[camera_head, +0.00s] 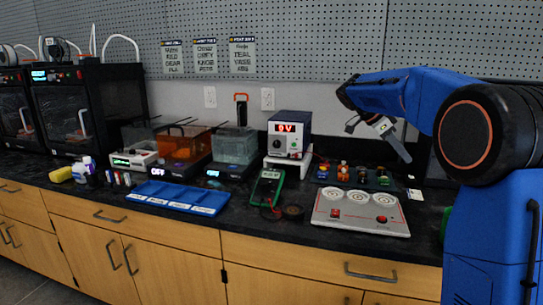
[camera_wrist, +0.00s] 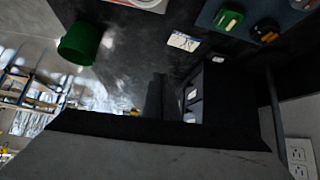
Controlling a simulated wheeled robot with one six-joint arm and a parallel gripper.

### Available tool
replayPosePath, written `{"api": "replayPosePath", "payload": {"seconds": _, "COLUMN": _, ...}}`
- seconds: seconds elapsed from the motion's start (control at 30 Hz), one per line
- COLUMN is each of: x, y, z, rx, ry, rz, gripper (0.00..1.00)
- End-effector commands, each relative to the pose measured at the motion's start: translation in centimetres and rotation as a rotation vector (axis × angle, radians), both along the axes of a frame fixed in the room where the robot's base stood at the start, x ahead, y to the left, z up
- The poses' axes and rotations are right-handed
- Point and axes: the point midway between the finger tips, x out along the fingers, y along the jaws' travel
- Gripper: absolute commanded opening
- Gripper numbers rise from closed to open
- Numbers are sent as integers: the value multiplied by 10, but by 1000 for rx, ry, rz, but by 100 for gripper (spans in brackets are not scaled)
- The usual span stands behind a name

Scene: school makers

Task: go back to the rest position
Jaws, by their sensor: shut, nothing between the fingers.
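My gripper (camera_head: 404,154) hangs in the air at the end of my blue arm, at the right of the head view. It is above the back right of the black counter, its grey fingers pointing down and to the right. The fingers are together and hold nothing. In the wrist view a dark edge and a broad grey surface fill the lower part, and I cannot make out the fingertips clearly.
A blue tray (camera_head: 176,197) lies left. A green cup (camera_wrist: 80,43) and a wall outlet (camera_wrist: 300,157) show in the wrist view.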

Motion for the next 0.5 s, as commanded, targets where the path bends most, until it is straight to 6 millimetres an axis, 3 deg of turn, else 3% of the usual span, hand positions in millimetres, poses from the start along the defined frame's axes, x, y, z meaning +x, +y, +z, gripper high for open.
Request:
{"api": "replayPosePath", "payload": {"seconds": 0.33, "x": -39, "y": 6, "z": -2, "rx": 91, "ry": 61, "rz": 147, "gripper": 0}}
{"api": "replayPosePath", "payload": {"seconds": 0.5, "x": -71, "y": 12, "z": -7, "rx": 161, "ry": 107, "rz": 273, "gripper": 0}}
